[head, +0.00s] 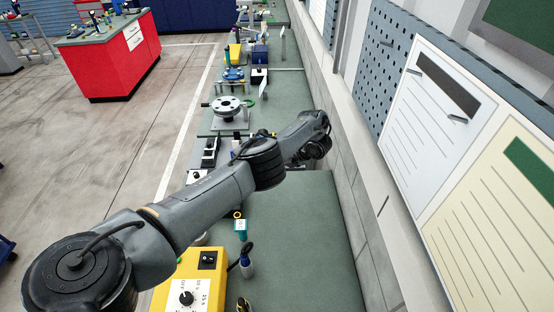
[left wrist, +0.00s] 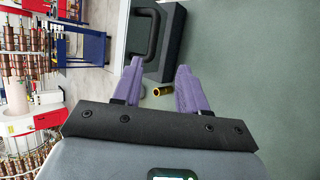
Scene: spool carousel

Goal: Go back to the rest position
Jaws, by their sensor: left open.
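My left arm reaches in from the lower left of the head view and stretches over the green bench top (head: 290,225) towards the wall. Its fingers cannot be made out there. In the left wrist view my left gripper (left wrist: 159,70) shows two purple fingers, spread apart with nothing held between them. A small brass-coloured cylinder (left wrist: 162,91) lies on the green surface beyond the fingers and shows in the gap between them. My right gripper is in neither view.
A yellow box with a dial (head: 190,275) and a small bottle (head: 247,265) are below the arm. A round metal wheel on a stand (head: 227,106) is farther along the bench. A black handled case (left wrist: 163,45) lies near the fingers. Racks of copper-coloured spools (left wrist: 20,72) stand left.

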